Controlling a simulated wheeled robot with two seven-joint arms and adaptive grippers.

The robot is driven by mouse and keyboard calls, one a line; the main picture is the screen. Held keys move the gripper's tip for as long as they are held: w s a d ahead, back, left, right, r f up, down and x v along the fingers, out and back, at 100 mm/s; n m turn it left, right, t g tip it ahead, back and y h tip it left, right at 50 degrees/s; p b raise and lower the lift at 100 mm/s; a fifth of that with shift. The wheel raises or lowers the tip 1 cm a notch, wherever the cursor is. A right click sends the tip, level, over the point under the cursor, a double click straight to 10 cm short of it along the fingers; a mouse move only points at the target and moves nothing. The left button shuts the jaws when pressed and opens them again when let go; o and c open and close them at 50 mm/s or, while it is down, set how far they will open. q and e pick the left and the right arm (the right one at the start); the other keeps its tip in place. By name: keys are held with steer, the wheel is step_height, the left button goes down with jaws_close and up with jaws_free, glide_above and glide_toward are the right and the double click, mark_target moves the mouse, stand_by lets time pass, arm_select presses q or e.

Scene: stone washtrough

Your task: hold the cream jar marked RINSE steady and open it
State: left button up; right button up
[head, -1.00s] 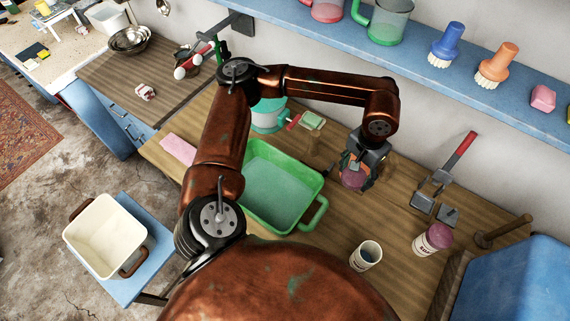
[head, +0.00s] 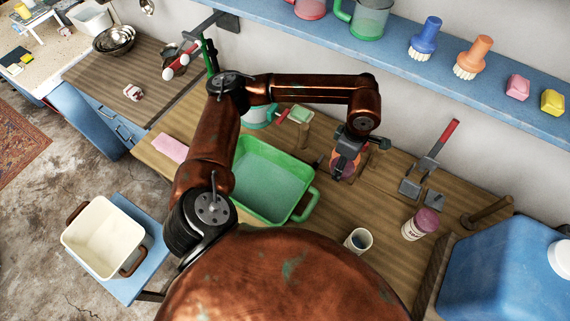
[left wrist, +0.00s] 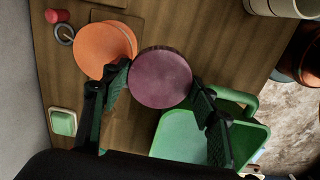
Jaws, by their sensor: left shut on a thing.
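My left gripper (head: 345,160) points down over the bench, to the right of the green basin. In the left wrist view its fingers (left wrist: 160,85) are shut on the sides of a round purple lid (left wrist: 160,78). The lid also shows below the gripper in the head view (head: 342,168). The fingers and lid hide what is under it, so I see no lettering there. A white jar with a purple lid (head: 416,228) stands upright farther right, apart from the gripper. It carries dark lettering too small to read. My right gripper is not in view.
An orange round thing (left wrist: 103,48) sits close beside the purple lid. The green basin (head: 313,200) is left of the gripper. A blue shelf (head: 390,50) runs behind.

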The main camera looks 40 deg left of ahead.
arm_select(q)
steer(key=n, duration=0.6)
steer(key=shift+d+f+n+p, duration=0.2)
steer(key=shift+n+p, duration=0.1)
steer(key=shift+p, duration=0.1)
steer(key=n, duration=0.3)
steer(key=shift+f+n, duration=0.2)
steer(key=shift+n, duration=0.1)
steer(key=n, duration=0.2)
steer(key=n+p, duration=0.1)
steer(key=shift+f+n, duration=0.3)
steer(key=shift+n, duration=0.1)
steer(key=f+n, duration=0.1)
steer(key=n, duration=1.3)
glide_toward(335, 191)
steer(key=shift+a+f, duration=0.2)
steer(key=shift+f, duration=3.15)
